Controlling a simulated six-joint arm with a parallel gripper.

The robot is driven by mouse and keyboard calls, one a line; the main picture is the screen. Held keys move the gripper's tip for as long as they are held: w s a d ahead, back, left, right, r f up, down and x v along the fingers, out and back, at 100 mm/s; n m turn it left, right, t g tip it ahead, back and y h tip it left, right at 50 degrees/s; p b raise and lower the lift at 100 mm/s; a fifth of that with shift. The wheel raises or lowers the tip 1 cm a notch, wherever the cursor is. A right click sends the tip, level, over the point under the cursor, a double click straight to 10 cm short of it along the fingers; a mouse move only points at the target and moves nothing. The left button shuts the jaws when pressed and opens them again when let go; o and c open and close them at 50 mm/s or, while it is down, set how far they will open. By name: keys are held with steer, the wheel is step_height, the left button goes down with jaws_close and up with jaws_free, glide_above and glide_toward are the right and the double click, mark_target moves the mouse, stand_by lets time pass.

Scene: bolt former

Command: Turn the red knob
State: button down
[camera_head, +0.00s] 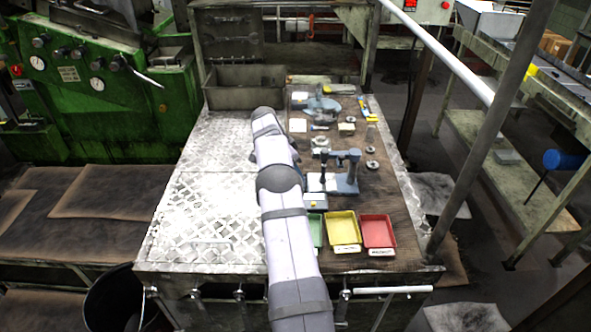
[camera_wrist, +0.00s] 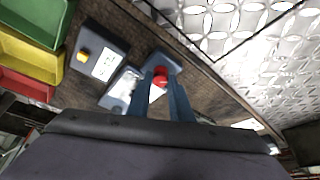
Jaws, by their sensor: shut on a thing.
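The red knob (camera_wrist: 160,80) sits on a small blue-grey housing (camera_wrist: 163,61) in the wrist view. My gripper (camera_wrist: 160,74) reaches over it, with one blue finger on each side, and is shut on the knob. The fingers partly cover its sides, and I cannot tell how far it is turned. In the head view my arm hides the knob and the gripper.
A grey box with a yellow button (camera_wrist: 83,56) and another labelled box (camera_wrist: 118,91) stand left of the knob. Green (camera_head: 316,230), yellow (camera_head: 342,229) and red (camera_head: 377,231) trays lie at the bench front. A blue-grey press (camera_head: 347,181) stands behind them. The metal plate (camera_head: 205,225) is clear.

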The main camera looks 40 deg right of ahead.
steer(key=shift+m+p, duration=0.5)
steer(key=shift+p, duration=0.2)
steer(key=c, duration=1.6)
jaws_free()
steer(key=shift+w+r, duration=0.1)
steer(key=shift+b+v, duration=0.75)
steer(key=shift+v, duration=2.85)
